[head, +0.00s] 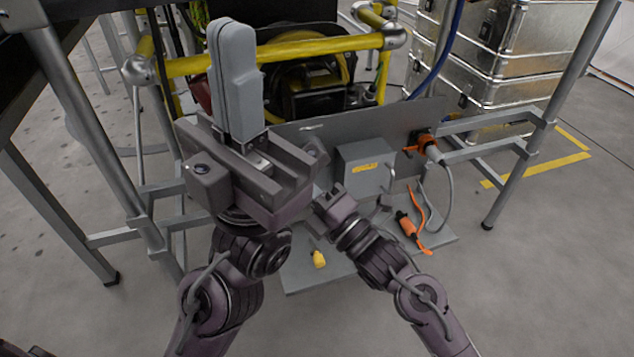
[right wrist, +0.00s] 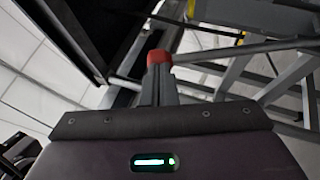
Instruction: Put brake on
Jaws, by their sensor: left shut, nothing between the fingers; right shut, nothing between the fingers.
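My left gripper (head: 230,35) is in the left half of the head view, its grey fingers together and pointing up, with nothing between them. It stands in front of the yellow tube frame. My right arm's wrist shows beside it, but the right gripper's fingers are hidden there. In the right wrist view the right gripper (right wrist: 159,80) has its fingers together and empty. A red block (right wrist: 158,57) shows right at its fingertips; I cannot tell whether they touch. No part is clearly recognisable as the brake; I cannot tell whether the red block belongs to it.
A yellow tube frame (head: 310,47) with a reel stands behind. A grey box (head: 364,168) sits on a low plate (head: 430,240) with orange connectors (head: 408,225) and a yellow piece (head: 319,259). Silver cases (head: 480,50) stand at back right. Grey table legs (head: 560,110) flank the area.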

